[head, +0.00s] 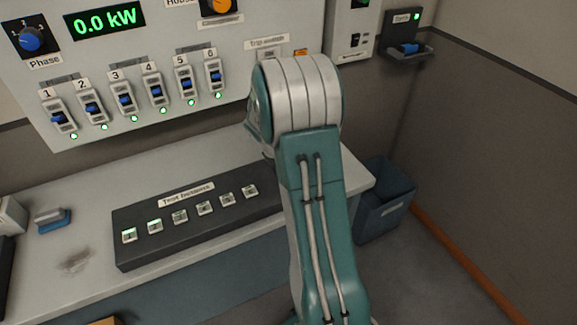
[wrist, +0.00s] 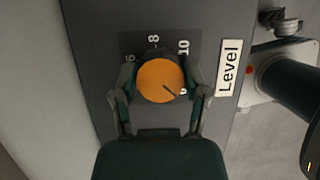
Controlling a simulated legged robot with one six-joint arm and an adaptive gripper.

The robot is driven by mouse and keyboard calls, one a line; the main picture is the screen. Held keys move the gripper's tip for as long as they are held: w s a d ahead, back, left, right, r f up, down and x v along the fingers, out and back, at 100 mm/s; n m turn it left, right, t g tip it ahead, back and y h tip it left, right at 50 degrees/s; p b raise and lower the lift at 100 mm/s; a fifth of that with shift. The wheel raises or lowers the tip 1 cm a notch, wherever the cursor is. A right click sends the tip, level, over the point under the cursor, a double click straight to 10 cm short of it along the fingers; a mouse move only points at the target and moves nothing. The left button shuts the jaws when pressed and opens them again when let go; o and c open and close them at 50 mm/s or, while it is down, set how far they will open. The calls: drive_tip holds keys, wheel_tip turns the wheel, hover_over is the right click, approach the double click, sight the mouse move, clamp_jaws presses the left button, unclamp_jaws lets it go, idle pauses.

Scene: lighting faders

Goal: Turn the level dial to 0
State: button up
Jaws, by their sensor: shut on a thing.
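The level dial (wrist: 160,82) is a round orange knob on a dark panel in the wrist view. Its short dark pointer line points to the lower right of the picture, close to a partly hidden mark. The marks 8 and 10 show above it, and another mark at the upper left is partly covered. My gripper (wrist: 161,84) is shut on the dial, with one finger on its left side and one on its right. A white "Level" label (wrist: 228,67) is right of the dial. In the head view, neither the dial nor my gripper is visible.
The head view shows a wall panel with several numbered faders (head: 138,98), a display (head: 105,22) reading 0.0 kW, and a Phase dial (head: 32,38). A dark Test buttons box (head: 150,247) lies on the worktop (head: 45,270). A dark bin (head: 385,200) stands at the right.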

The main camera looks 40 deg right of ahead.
drive_tip(key=shift+w, duration=0.15)
drive_tip(key=o, duration=1.2)
drive_tip(key=shift+c, duration=0.2)
drive_tip(key=v, duration=1.2)
drive_tip(key=shift+a, duration=0.1)
drive_tip(key=s+a+r+m+t+y, duration=0.2)
drive_tip(key=s+a+r+m, duration=0.3)
drive_tip(key=s+a, duration=0.5)
drive_tip(key=s+a+r+m+t+y, duration=0.2)
drive_tip(key=s+a+r+m+t, duration=0.2)
drive_tip(key=s+a+m, duration=0.6)
drive_tip(key=s+a+r, duration=0.1)
drive_tip(key=a, duration=0.2)
drive_tip(key=shift+t, duration=0.3)
